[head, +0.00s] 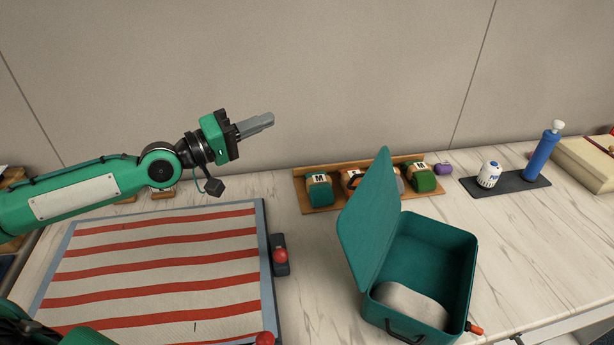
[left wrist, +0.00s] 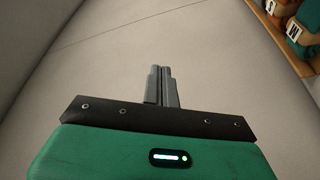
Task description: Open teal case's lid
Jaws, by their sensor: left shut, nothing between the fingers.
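The teal case (head: 455,255) stands on the table at the right of centre in the head view. Its lid (head: 368,220) is open and stands up steeply on the case's left side. A pale rounded object (head: 410,302) lies inside the case. My left gripper (head: 262,123) is in the air above the back of the table, up and left of the lid and clear of it. Its fingers are shut with nothing between them, as the left wrist view (left wrist: 162,86) also shows. My right gripper is not in view.
A wooden tray (head: 320,207) with several rolled items stands behind the case. A dark mat (head: 512,183) holds a white canister (head: 489,174) and a blue pump (head: 545,158). A red-striped board (head: 160,265) with red knobs lies at left. Bare tabletop shows between board and case.

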